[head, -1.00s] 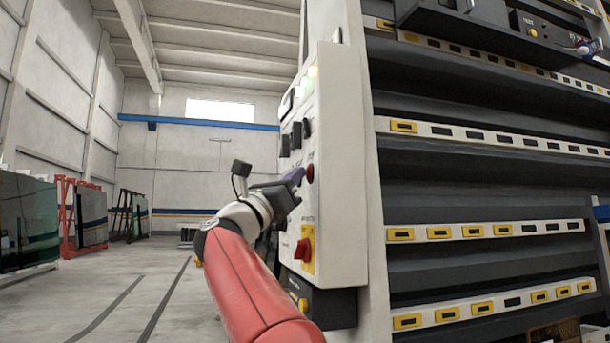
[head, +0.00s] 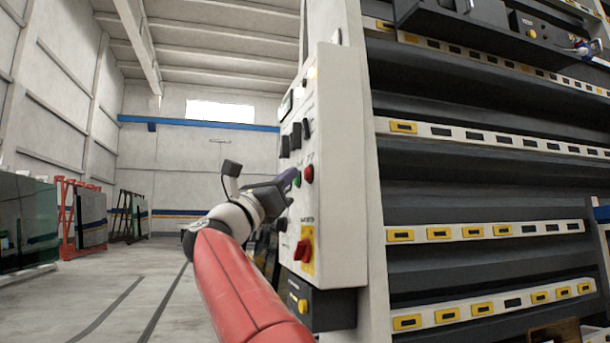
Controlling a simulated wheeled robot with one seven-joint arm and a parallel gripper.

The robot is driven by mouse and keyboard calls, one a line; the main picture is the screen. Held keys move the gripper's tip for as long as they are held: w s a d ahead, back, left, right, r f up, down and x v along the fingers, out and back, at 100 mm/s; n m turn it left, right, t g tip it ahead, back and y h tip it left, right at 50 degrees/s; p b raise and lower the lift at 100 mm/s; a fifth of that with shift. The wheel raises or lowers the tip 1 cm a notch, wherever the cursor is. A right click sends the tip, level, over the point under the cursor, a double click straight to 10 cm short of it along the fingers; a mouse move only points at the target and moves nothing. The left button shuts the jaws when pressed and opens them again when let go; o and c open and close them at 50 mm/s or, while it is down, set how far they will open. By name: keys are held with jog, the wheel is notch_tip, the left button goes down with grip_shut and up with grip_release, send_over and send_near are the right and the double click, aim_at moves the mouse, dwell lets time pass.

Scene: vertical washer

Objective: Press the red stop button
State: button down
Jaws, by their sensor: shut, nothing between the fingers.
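The red stop button (head: 309,173) is a round red knob on the front of the white control panel (head: 340,170), right of a green button (head: 297,182). My gripper (head: 293,177) is shut with nothing in it. Its purple-grey fingertips are near the green button, just left of the red button, with a small visible gap to the red one. Whether the fingertips touch the panel cannot be told from this angle.
Below is a red rotary switch (head: 302,250) on a yellow plate. Black switches (head: 296,136) and a lit lamp (head: 312,73) are above. The washer's rails (head: 490,232) fill the right. Open floor (head: 120,290) lies left.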

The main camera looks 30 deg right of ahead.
jog(key=shift+w+a+p, duration=0.1)
jog(key=shift+w+a, duration=0.15)
jog(key=shift+a, duration=0.55)
jog(key=shift+w+a+p, duration=0.1)
jog(key=shift+w+a, duration=0.1)
jog(key=shift+a, duration=0.65)
jog(key=shift+w+a+p, duration=0.1)
jog(key=shift+w+a, duration=0.15)
jog(key=shift+a, duration=0.55)
